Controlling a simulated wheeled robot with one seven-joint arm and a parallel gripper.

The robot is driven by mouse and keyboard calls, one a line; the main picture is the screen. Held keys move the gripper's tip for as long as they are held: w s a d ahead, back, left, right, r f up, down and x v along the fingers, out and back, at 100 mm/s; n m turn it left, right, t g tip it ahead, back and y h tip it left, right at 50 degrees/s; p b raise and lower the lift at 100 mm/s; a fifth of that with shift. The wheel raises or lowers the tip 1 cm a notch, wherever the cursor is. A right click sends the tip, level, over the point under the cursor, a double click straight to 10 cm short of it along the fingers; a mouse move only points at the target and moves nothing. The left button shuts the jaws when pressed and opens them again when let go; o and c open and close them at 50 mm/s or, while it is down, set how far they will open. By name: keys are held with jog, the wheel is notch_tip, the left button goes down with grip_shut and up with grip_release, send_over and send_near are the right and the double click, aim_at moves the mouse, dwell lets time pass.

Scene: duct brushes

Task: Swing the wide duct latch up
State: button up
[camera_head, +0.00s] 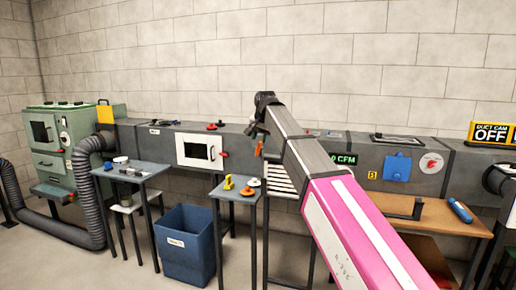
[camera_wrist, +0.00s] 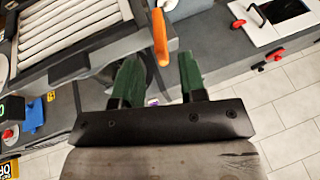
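An orange lever (camera_head: 259,148), which looks like the duct latch, stands on the duct front beside a slatted white filter (camera_head: 280,179). In the wrist view the orange lever (camera_wrist: 160,36) rises at the filter frame's edge, its lower end between the tips of my gripper (camera_wrist: 158,63). The two green fingers are apart, one on each side, with gaps visible, so my gripper is open and holds nothing. In the head view my gripper (camera_head: 254,128) hangs at the duct front just above the lever, small and partly hidden by my arm.
A small table (camera_head: 238,190) with yellow and orange items stands below. A blue bin (camera_head: 187,240) is on the floor. A wooden bench (camera_head: 450,218) stands right, with a blue cover (camera_head: 397,167) above it.

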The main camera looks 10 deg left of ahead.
aim_at(259, 143)
jog(key=shift+x, duration=3.05)
grip_shut()
